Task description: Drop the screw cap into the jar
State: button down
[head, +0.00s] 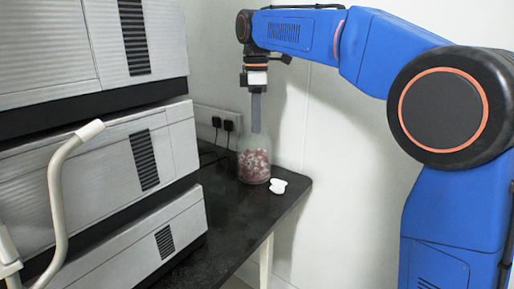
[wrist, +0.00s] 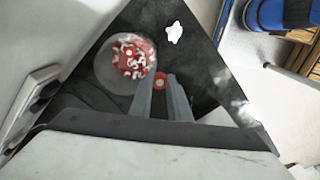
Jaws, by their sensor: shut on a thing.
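The jar (head: 254,166) is clear glass with red and white caps inside, upright near the end of the dark table. It also shows in the wrist view (wrist: 125,62), its contents seen from above. My gripper (head: 256,129) points straight down, its fingertips level with the jar's top in the head picture. In the wrist view my gripper (wrist: 160,81) is shut on a red screw cap (wrist: 160,82) with a pale centre. There the cap appears just right of and below the jar, not over its contents. In the head view the cap cannot be made out.
A white lobed object (head: 278,186) lies on the dark table (head: 232,210), right of the jar near the edge. Stacked grey instrument units (head: 165,155) stand at left, with a pale curved tube (head: 58,185) in front. Black plugs (head: 228,125) sit on the wall behind.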

jog(key=w+d+r, duration=0.1)
jog(key=w+r, duration=0.3)
jog(key=w, duration=0.3)
jog(key=shift+d+f, duration=0.15)
jog(key=shift+f, duration=1.25)
jog(key=shift+d+f, duration=0.1)
jog(key=shift+f, duration=1.25)
jog(key=c, duration=1.6)
grip_release()
jog(key=shift+r, duration=0.15)
notch_tip(320, 180, up, 12)
jog(key=shift+f, duration=0.15)
jog(key=shift+s, duration=0.1)
